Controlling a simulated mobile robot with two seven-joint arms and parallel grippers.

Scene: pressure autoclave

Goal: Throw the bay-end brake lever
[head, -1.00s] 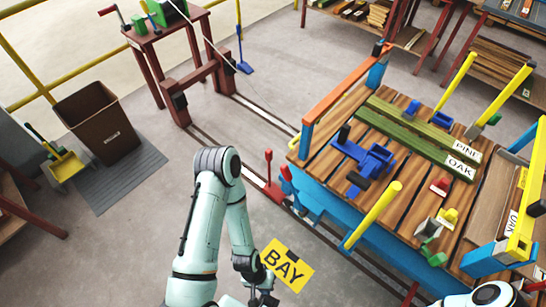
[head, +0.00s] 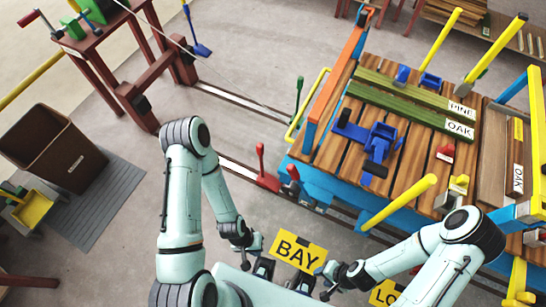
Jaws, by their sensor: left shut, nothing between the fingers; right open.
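A red lever (head: 262,164) stands upright on a red base beside the floor rail, left of the blue cart. A second, shorter red-knobbed lever (head: 293,174) stands at the cart's near left corner. A green-handled lever (head: 298,92) stands further back at the cart's left end. I cannot tell which is the bay-end brake lever. My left gripper (head: 262,269) is shut and empty, low in front of the yellow BAY sign (head: 298,252). My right gripper (head: 309,284) is open and empty, just right of it. Both are apart from the levers.
The wooden-decked cart (head: 330,145) carries green planks (head: 412,103) and a blue clamp (head: 378,143). A yellow post (head: 400,204) slants out at its near side. A brown bin (head: 55,150) stands on a grey mat at left.

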